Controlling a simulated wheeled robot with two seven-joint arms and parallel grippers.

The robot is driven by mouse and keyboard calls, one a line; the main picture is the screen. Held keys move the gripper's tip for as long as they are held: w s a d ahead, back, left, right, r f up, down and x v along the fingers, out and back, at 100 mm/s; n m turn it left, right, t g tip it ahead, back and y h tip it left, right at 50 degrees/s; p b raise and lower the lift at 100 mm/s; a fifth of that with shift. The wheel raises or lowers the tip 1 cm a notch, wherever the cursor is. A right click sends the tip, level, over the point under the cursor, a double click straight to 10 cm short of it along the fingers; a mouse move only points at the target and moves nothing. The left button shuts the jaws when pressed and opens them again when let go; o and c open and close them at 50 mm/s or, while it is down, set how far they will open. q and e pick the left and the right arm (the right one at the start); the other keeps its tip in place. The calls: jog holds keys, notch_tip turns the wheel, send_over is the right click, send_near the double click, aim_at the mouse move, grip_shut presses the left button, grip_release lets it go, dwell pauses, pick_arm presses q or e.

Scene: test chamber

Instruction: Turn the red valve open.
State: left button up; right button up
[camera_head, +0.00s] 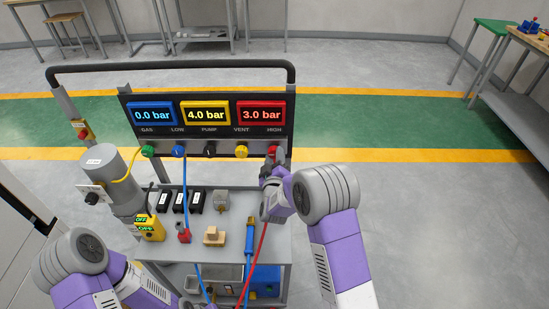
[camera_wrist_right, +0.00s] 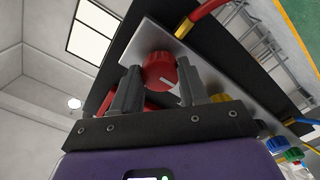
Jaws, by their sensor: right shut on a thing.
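The red valve (camera_head: 273,150) is the rightmost knob in the row under the display panel, below the word HIGH. In the right wrist view the red valve (camera_wrist_right: 160,72) is a round knob with a white mark on its face. My right gripper (camera_head: 272,159) is at the knob, its fingers shut on the knob's two sides; it also shows in the wrist view (camera_wrist_right: 158,80). The red display (camera_head: 262,113) above reads 3.0 bar. My left arm enters at the bottom left, and its fingers are not seen.
Green, blue, black and yellow knobs (camera_head: 242,150) share the row to the left. The blue display (camera_head: 153,115) reads 0.0 bar and the yellow one (camera_head: 206,113) 4.0 bar. Hoses hang down, and several small parts stand on the cart shelf (camera_head: 190,246). Open floor surrounds the cart.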

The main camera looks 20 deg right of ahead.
jog(key=shift+f, duration=0.15)
jog(key=o, duration=1.1)
jog(key=shift+c, duration=0.2)
jog(key=shift+s, duration=0.15)
jog(key=v, duration=0.7)
jog(key=shift+s+p, duration=0.2)
jog(key=shift+p, duration=0.15)
jog(key=shift+a, duration=0.1)
